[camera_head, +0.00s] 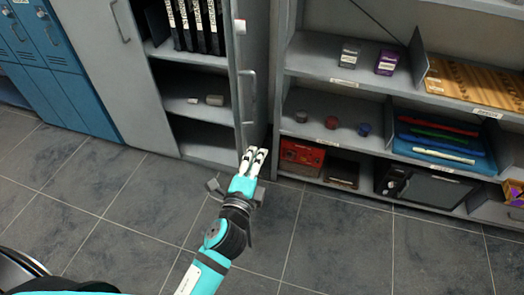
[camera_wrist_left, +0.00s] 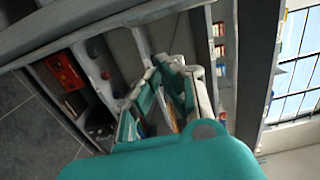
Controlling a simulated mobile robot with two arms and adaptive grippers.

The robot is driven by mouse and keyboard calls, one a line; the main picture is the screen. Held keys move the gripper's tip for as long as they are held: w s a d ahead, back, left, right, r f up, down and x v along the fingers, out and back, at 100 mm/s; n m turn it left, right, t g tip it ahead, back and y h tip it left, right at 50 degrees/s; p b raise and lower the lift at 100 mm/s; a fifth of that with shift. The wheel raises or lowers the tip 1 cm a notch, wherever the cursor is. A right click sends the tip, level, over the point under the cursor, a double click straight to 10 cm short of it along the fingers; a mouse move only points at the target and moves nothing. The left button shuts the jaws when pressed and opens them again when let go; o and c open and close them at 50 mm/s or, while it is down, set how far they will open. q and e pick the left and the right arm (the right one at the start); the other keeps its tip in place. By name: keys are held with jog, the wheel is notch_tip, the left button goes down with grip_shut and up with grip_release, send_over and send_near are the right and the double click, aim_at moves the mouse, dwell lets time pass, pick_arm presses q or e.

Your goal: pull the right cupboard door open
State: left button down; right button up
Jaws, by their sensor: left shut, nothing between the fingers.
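The grey cupboard's right door (camera_head: 255,62) stands open, seen at a steep angle on the right of the cupboard's opening. Its vertical bar handle (camera_head: 249,96) shows on the door's face. The cupboard's inside shows shelves (camera_head: 195,86) with black binders above and small pale items below. My left gripper (camera_head: 254,152) is shut and empty by the door's lower end, below the handle. I cannot tell whether it touches the door. Its fingers (camera_wrist_left: 172,68) also show in the left wrist view. My right gripper is not in view.
The cupboard's left door (camera_head: 110,55) shows its outer face and handle. Blue lockers (camera_head: 45,50) stand at far left. An open shelf unit (camera_head: 340,103) on the right holds jars, a red case (camera_head: 302,156) and trays. The tiled floor (camera_head: 120,200) in front is clear.

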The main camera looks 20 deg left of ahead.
pick_arm(q)
jog(key=w+a+p, duration=0.3)
jog(key=w, duration=0.3)
jog(key=shift+w+a, duration=0.3)
jog(key=shift+w, duration=0.1)
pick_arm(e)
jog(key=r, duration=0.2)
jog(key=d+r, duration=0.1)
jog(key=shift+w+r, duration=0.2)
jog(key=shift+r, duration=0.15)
